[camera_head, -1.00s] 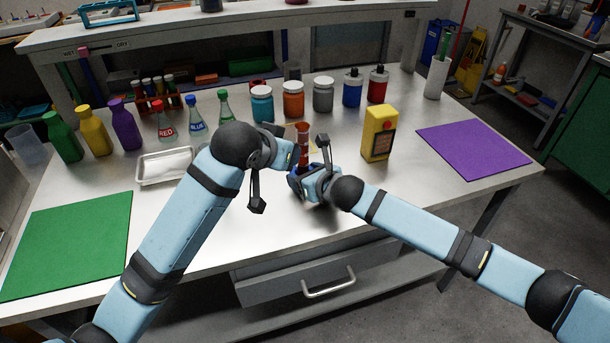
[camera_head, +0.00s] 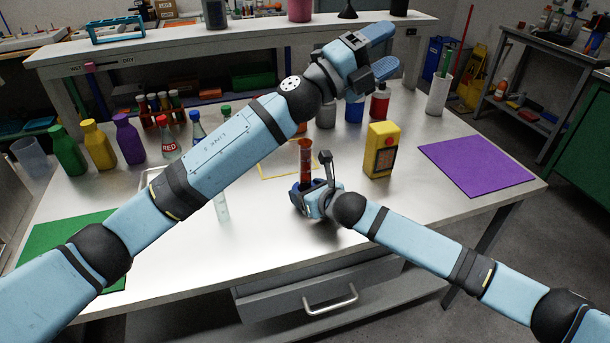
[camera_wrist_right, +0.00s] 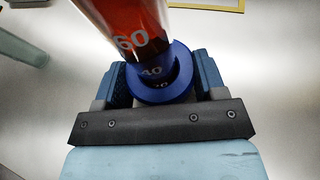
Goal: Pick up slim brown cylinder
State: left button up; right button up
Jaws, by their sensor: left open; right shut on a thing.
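The slim brown cylinder (camera_head: 305,160) is a clear, upright tube with red-brown contents, white marks and blue parts low down. My right gripper (camera_head: 308,190) is shut on its lower part at the front middle of the table. In the right wrist view the cylinder (camera_wrist_right: 133,38) rises between the fingers of my right gripper (camera_wrist_right: 153,85), with a blue ring around it. I cannot tell whether its foot touches the table. My left gripper (camera_head: 368,62) is open and empty, raised at the back right over the bottles, well away from the cylinder.
A yellow box (camera_head: 381,150) with a red button stands right of the cylinder. A yellow outline (camera_head: 268,174) lies behind it. A translucent vessel (camera_head: 222,206) stands to the left. Purple (camera_head: 475,165) and green (camera_head: 60,232) mats lie at the sides. Several bottles line the back.

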pick_arm(q)
jog(key=s+d+f+m+g+y, duration=0.2)
jog(key=d+f+m+g, duration=0.1)
jog(key=m+g, duration=0.45)
jog(key=m+y, duration=0.9)
jog(key=y, duration=1.1)
send_over(303, 153)
jog(key=w, duration=0.2)
notch_tip(303, 153, down, 10)
jog(key=f, duration=0.5)
jog(key=shift+s, duration=0.25)
jog(key=shift+f, duration=3.25)
grip_shut()
notch_tip(303, 153, up, 10)
